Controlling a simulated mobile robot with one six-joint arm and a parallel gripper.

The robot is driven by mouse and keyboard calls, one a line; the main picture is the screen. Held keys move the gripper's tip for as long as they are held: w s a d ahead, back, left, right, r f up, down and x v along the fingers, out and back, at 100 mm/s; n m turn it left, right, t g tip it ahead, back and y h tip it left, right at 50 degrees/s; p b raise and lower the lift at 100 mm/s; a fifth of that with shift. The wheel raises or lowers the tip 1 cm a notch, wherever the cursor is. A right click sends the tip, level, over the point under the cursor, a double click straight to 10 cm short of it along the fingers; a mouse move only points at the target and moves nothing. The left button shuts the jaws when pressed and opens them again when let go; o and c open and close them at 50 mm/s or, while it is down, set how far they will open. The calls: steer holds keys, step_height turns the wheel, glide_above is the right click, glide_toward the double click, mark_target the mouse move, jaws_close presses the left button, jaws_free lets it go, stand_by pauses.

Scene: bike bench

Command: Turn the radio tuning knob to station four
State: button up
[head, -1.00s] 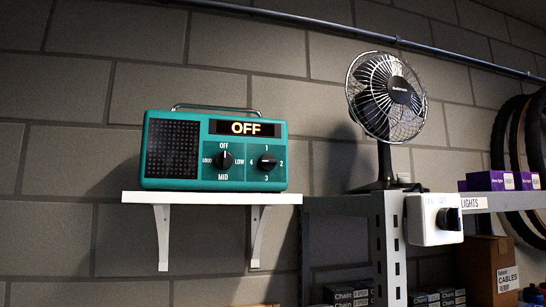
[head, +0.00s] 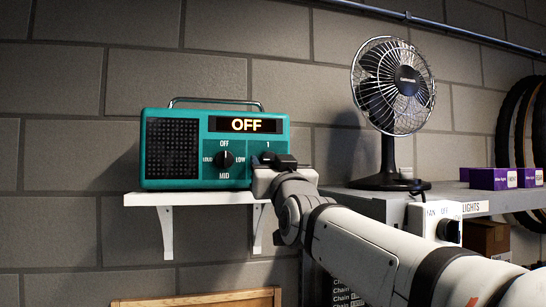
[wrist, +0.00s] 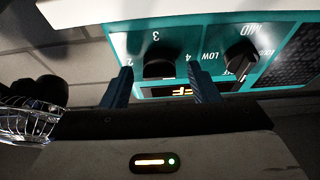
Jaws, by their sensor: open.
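The teal radio (head: 215,125) stands on a white wall shelf, its display (head: 245,125) reading OFF. The left volume knob (head: 225,159) points up at OFF. The right tuning knob is hidden behind my gripper (head: 274,160) in the head view; only the label 1 shows above it. In the wrist view, where the radio appears upside down, the black tuning knob (wrist: 158,68) sits between the two blue fingers of my gripper (wrist: 161,84), with labels 3 and 4 near it. My gripper is open, with a gap on each side of the knob. Its pointer direction is not clear.
A desk fan (head: 390,95) stands on the metal shelf unit to the right. Purple boxes (head: 490,178) sit at right. A white shelf (head: 190,200) carries the radio. The wall left of it is clear.

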steer(key=shift+w, duration=0.15)
steer(key=shift+c, duration=0.3)
steer(key=c, duration=0.9)
steer(key=shift+f+b, duration=0.1)
steer(key=shift+b, duration=0.25)
steer(key=shift+n+y+b, duration=0.4)
steer(key=shift+n+b, duration=0.2)
steer(key=shift+b, duration=0.25)
steer(key=shift+n+b, duration=0.3)
steer(key=o, duration=1)
steer(key=shift+c, duration=0.2)
